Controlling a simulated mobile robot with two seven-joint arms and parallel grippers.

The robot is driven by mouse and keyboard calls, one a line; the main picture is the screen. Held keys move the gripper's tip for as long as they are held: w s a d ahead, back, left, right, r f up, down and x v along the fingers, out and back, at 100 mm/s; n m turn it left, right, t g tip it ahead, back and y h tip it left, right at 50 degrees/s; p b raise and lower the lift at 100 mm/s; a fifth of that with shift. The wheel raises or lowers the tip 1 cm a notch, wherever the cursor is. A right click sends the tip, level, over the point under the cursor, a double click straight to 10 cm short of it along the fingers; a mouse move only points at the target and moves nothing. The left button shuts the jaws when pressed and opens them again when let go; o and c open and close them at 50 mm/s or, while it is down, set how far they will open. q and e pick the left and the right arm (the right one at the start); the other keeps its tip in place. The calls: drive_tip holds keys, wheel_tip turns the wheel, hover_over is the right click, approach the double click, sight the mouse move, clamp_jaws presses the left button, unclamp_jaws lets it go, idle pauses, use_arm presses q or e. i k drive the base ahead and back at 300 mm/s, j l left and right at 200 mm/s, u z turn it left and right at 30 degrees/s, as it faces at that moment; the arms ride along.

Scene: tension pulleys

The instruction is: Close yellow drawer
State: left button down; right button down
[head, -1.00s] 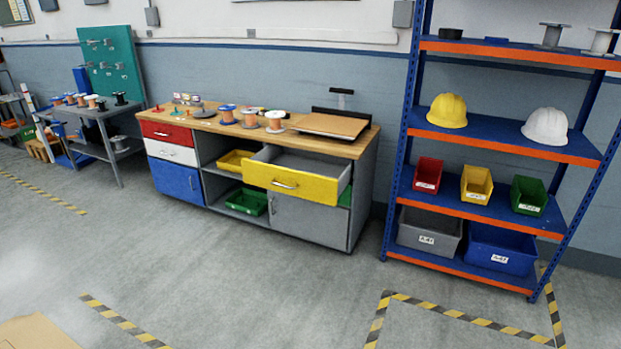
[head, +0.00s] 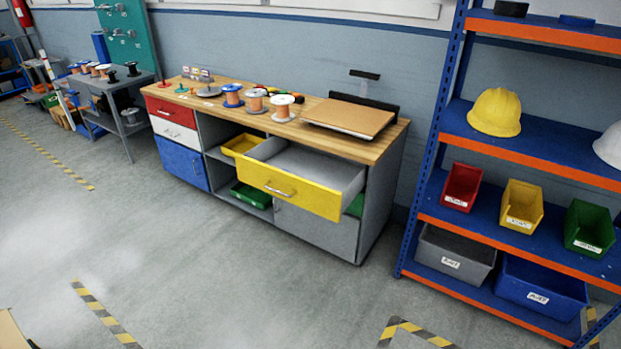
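The yellow drawer (head: 288,189) is pulled out of the upper right part of the workbench cabinet (head: 315,231). Its grey inside looks empty, and a light handle (head: 279,191) sits on its yellow front. Neither of my grippers is in the head view, and the drawer stands some distance away across the floor.
Spools (head: 283,107) and a flat board device (head: 348,117) stand on the wooden worktop. A blue shelf rack (head: 443,150) with helmets and bins stands to the right. A grey side table (head: 108,84) is at the left. The floor (head: 200,265) before the cabinet is clear.

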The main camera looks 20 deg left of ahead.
sight(324, 184)
drive_tip(key=i+j, duration=0.25)
drive_tip(key=i, duration=0.25)
drive_tip(key=i+j+z, duration=0.15)
drive_tip(key=i+j, duration=0.15)
drive_tip(key=i, duration=0.2)
drive_tip(key=i+j, duration=0.2)
drive_tip(key=j, duration=0.2)
drive_tip(key=i+j, duration=0.25)
drive_tip(key=j+z, duration=0.05)
drive_tip(key=j, duration=0.05)
